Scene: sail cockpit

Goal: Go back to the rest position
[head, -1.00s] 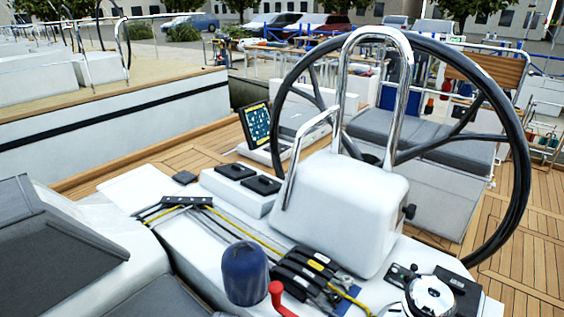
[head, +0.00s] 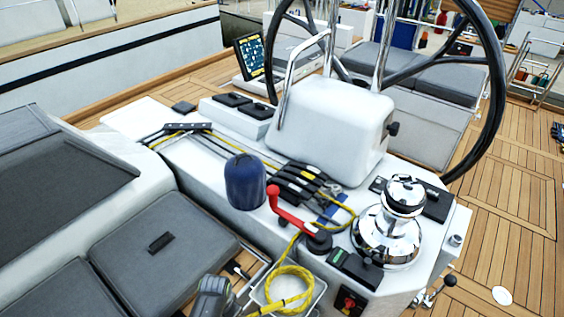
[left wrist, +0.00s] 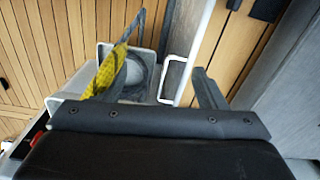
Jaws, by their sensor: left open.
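My left gripper (left wrist: 155,88) shows in the left wrist view, its two dark fingers spread apart with nothing between them. Beyond the left finger, a yellow rope (left wrist: 108,72) hangs at a light grey bin (left wrist: 60,101); whether they touch the finger I cannot tell. In the head view a grey mechanical part (head: 214,296) shows at the bottom edge; it looks like part of my arm, and its fingers cannot be made out. My right gripper is in neither view.
The yellow rope coil (head: 290,285) hangs at the bin below the red lever (head: 285,207). A chrome winch (head: 388,235), a blue-covered winch (head: 245,182) and the black steering wheel (head: 496,90) stand around it. Grey cushions (head: 165,250) lie left; teak deck (head: 505,225) is open at right.

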